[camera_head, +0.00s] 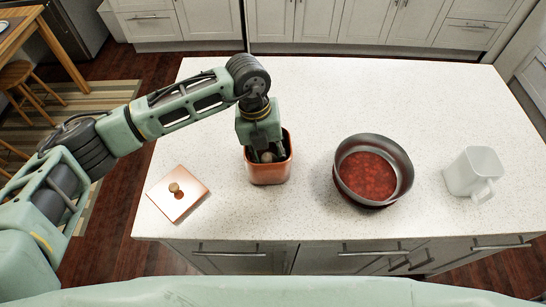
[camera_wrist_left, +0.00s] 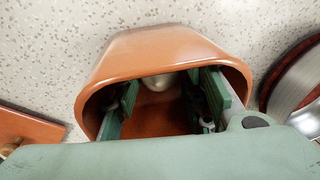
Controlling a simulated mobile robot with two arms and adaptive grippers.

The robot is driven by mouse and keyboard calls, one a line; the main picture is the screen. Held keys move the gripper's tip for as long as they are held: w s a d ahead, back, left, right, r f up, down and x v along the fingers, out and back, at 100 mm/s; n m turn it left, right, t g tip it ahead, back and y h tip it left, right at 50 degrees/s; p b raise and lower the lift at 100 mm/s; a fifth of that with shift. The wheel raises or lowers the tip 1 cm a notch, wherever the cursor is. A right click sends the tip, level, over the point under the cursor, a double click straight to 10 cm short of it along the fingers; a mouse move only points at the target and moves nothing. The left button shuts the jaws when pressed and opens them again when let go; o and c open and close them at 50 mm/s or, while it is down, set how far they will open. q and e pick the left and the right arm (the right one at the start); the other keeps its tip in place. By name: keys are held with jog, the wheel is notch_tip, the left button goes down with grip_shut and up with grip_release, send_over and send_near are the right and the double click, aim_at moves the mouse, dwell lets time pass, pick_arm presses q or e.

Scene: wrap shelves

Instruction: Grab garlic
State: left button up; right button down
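The garlic is a pale rounded thing (camera_wrist_left: 155,83) inside an orange-copper canister (camera_wrist_left: 165,47), and only part of it shows. In the head view the canister (camera_head: 268,174) stands open on the counter, and a small pale patch that looks like the garlic (camera_head: 267,157) shows between the fingers. My left gripper (camera_head: 266,154) points down into the canister's mouth. In the left wrist view its two green fingers (camera_wrist_left: 168,102) are spread apart inside the rim, with the garlic beyond the gap between them. My right gripper is not in view.
The canister's square lid (camera_head: 178,194) with a round knob lies on the counter (camera_head: 330,90) to the left. A round pan (camera_head: 398,152) of red contents and a white mug (camera_head: 474,172) stand to the right. The back of the counter is clear.

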pick_arm(q)
jog(key=shift+s+f, duration=0.1)
jog(key=shift+f, duration=0.05)
jog(key=shift+c, duration=0.3)
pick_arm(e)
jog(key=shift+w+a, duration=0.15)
pick_arm(q)
jog(key=c, duration=0.9)
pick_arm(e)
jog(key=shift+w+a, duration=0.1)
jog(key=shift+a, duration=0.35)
